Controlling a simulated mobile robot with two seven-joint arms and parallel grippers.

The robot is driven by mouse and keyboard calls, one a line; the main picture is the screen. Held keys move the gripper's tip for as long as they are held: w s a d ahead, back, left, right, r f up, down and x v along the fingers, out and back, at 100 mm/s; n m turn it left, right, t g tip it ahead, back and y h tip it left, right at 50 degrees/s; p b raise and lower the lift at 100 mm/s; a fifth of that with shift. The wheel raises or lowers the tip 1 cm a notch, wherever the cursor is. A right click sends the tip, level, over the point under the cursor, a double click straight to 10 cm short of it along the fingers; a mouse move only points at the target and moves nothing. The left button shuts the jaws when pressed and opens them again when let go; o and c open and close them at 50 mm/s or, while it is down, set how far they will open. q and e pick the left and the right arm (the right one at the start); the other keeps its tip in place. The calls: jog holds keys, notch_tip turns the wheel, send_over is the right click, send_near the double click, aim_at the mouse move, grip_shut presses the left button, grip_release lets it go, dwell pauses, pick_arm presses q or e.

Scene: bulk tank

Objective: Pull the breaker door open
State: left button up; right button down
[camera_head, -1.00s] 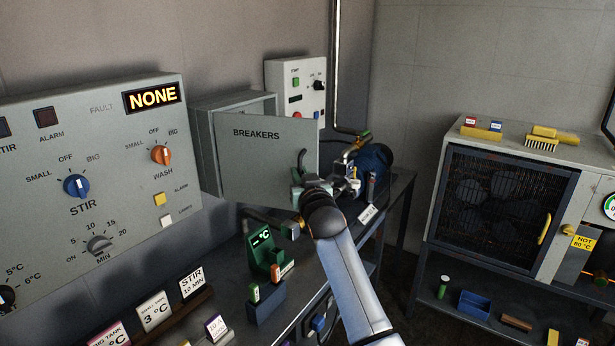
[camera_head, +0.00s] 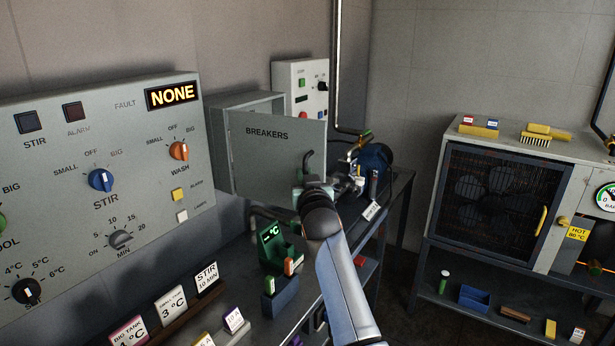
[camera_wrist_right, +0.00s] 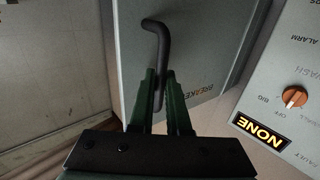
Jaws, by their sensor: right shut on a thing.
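The breaker door (camera_head: 265,160) is a grey panel marked BREAKERS. It stands partly open, swung out from the grey breaker box (camera_head: 246,104) behind it on the wall. A black bent handle (camera_head: 307,160) sits near the door's right edge. My right gripper (camera_head: 308,185) is at this handle, its fingers partly hidden by my wrist. In the right wrist view, the green fingers of my right gripper (camera_wrist_right: 161,95) are shut around the lower part of the black handle (camera_wrist_right: 160,45), with the door (camera_wrist_right: 185,60) behind. My left gripper is out of view.
A control panel (camera_head: 70,235) with knobs and a NONE display is left of the door. A bench (camera_head: 335,275) below holds signs and a green °C device (camera_head: 271,245). A white switch box (camera_head: 297,72) is behind, a blue motor (camera_head: 377,160) to the right, and a fan cabinet (camera_head: 495,200) further right.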

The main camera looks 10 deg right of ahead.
jog(key=shift+a+r, duration=0.25)
jog(key=c, duration=1)
grip_release()
jog(key=shift+a+f, duration=0.1)
jog(key=shift+o, duration=0.6)
jog(key=shift+f, duration=0.1)
jog(key=shift+d, duration=0.2)
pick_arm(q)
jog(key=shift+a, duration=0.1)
